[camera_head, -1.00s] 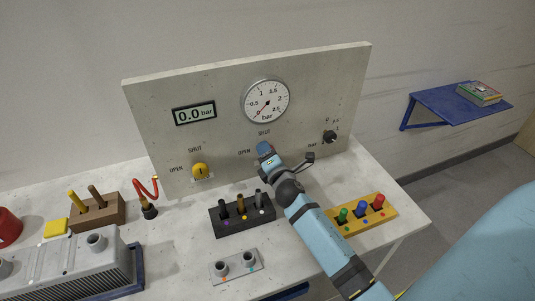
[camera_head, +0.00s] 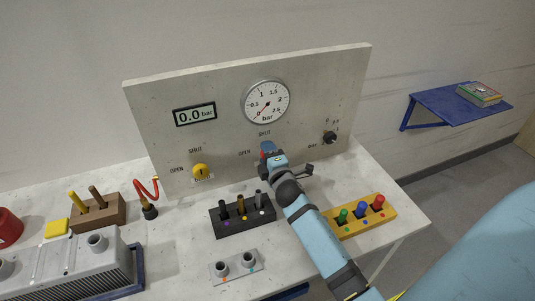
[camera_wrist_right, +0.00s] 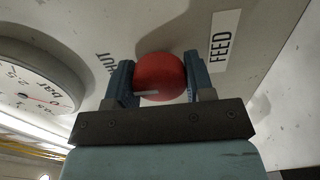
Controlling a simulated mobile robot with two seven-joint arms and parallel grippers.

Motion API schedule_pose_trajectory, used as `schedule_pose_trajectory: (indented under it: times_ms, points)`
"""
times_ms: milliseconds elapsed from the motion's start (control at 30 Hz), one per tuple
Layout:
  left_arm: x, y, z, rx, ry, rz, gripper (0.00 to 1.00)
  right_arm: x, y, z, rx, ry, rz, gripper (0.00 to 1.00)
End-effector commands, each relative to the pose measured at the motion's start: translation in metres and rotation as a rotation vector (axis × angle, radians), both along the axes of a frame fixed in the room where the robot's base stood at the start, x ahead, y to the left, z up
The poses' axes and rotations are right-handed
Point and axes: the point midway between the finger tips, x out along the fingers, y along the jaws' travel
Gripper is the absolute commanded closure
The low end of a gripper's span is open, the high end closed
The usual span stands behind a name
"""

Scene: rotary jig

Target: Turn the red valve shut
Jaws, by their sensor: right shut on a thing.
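The red valve (camera_wrist_right: 172,73) is a round knob on the upright panel, with a white mark pointing left in the right wrist view, towards the side of the SHUT lettering (camera_wrist_right: 105,66). My right gripper (camera_wrist_right: 160,80) is shut on it, one blue finger on each side. In the head view my right gripper (camera_head: 267,150) is at the panel below the gauge and covers nearly all of the valve. The SHUT label (camera_head: 264,132) is above it and the OPEN label (camera_head: 244,153) to its left. My left gripper is not in view.
A black holder (camera_head: 243,219) and a yellow holder (camera_head: 360,220) with coloured pegs stand near my right arm.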

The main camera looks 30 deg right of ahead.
Motion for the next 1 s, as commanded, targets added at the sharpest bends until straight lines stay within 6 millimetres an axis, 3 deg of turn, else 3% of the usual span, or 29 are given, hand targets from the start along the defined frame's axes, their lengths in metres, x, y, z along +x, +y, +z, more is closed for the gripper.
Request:
schedule_pose_trajectory:
  times_ms: [267,300,400,767,1000]
  points:
    - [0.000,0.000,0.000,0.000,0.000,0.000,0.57,0.000,0.000,0.001,0.002,-0.001,0.000,0.75]
    - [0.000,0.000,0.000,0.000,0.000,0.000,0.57,0.000,0.000,0.001,0.002,-0.001,0.000,0.44]
    - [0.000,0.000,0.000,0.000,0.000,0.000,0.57,0.000,0.000,0.001,0.001,-0.001,0.000,0.27]
    - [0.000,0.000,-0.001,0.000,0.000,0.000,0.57,-0.006,0.002,-0.001,0.001,0.001,0.000,0.27]
    - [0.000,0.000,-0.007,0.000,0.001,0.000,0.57,-0.051,0.012,-0.003,0.001,0.002,0.000,0.27]
